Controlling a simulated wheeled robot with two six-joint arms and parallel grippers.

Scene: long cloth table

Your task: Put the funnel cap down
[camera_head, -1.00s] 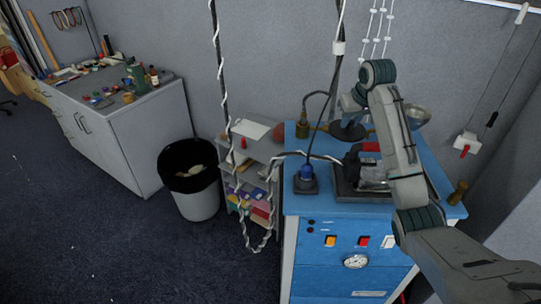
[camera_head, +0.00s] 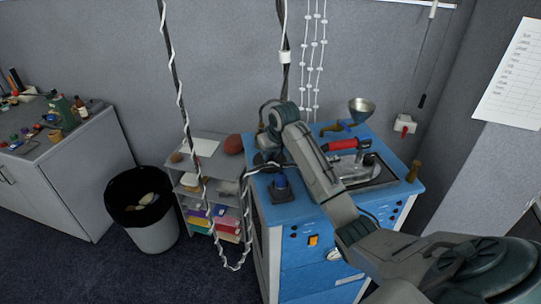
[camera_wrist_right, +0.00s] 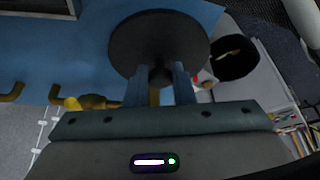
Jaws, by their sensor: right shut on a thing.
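The funnel cap is a dark round disc (camera_wrist_right: 158,42) with a short stem, filling the upper middle of the right wrist view. My right gripper (camera_wrist_right: 161,82) is shut on the stem, and the blue bench top shows beyond the disc. In the head view my right gripper (camera_head: 268,140) is over the left part of the blue bench (camera_head: 300,212), partly hidden by my arm. Whether the cap touches the bench cannot be told. A metal funnel (camera_head: 362,106) stands at the back of the bench. My left gripper is not in view.
A shelf (camera_head: 205,150) and a bin (camera_head: 140,197) stand to the left.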

